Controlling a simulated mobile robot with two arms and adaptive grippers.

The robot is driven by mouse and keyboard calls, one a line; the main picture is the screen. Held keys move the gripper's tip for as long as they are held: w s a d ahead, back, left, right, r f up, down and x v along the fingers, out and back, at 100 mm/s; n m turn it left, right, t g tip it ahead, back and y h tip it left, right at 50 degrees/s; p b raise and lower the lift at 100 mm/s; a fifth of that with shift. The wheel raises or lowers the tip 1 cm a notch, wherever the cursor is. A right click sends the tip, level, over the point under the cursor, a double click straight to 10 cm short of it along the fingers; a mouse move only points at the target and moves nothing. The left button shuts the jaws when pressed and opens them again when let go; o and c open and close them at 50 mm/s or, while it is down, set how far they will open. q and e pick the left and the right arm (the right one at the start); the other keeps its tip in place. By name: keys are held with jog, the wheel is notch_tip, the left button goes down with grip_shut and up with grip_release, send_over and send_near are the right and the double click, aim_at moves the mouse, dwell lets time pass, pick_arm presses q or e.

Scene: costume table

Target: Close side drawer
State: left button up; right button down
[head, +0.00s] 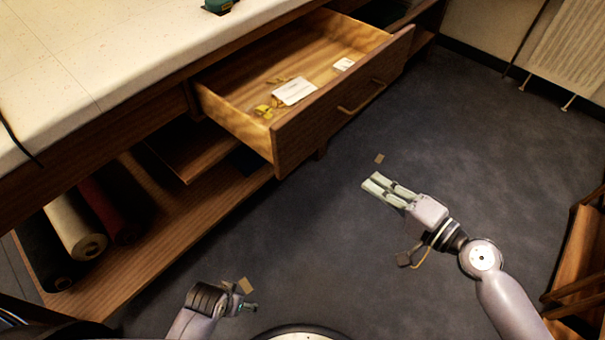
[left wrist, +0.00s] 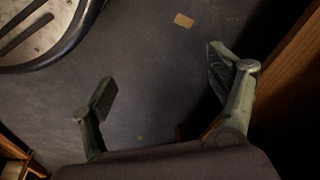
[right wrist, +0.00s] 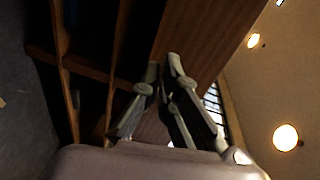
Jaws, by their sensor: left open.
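The wooden side drawer (head: 330,110) is pulled out from under the table in the head view. Its front has a bar handle (head: 362,97). Inside lie a white card (head: 294,91), a smaller white piece and some yellow bits. My right gripper (head: 374,183) is over the floor to the right of the drawer front, apart from it. Its fingers are close together with nothing between them, also in the right wrist view (right wrist: 163,66). My left gripper (head: 249,300) is low at the bottom of the head view. The left wrist view shows its fingers (left wrist: 161,67) spread and empty.
The pale tabletop (head: 110,50) runs along the upper left. Fabric rolls (head: 75,222) lie on the shelf below. A wooden chair (head: 578,265) stands at the right edge and a radiator (head: 572,50) at the upper right. The dark floor (head: 460,140) before the drawer is mostly clear.

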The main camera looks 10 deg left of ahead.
jog(key=s+a+r+y, duration=0.2)
jog(key=s+a+r, duration=0.1)
jog(key=r, duration=0.2)
jog(key=p, duration=0.2)
send_near(300, 141)
jog(key=shift+g, duration=0.4)
jog(key=x, duration=0.3)
jog(key=p+x, duration=0.1)
jog(key=x, duration=0.2)
jog(key=shift+w+r+p, duration=0.2)
jog(key=shift+w+p, duration=0.1)
pick_arm(q)
jog(key=s+a+f, duration=0.1)
jog(key=s+f, duration=0.6)
jog(key=f, duration=0.3)
jog(key=shift+f+g, duration=0.15)
jog(key=shift+g, duration=0.15)
pick_arm(e)
jog(key=shift+w+a, duration=0.25)
jog(key=shift+a, duration=0.1)
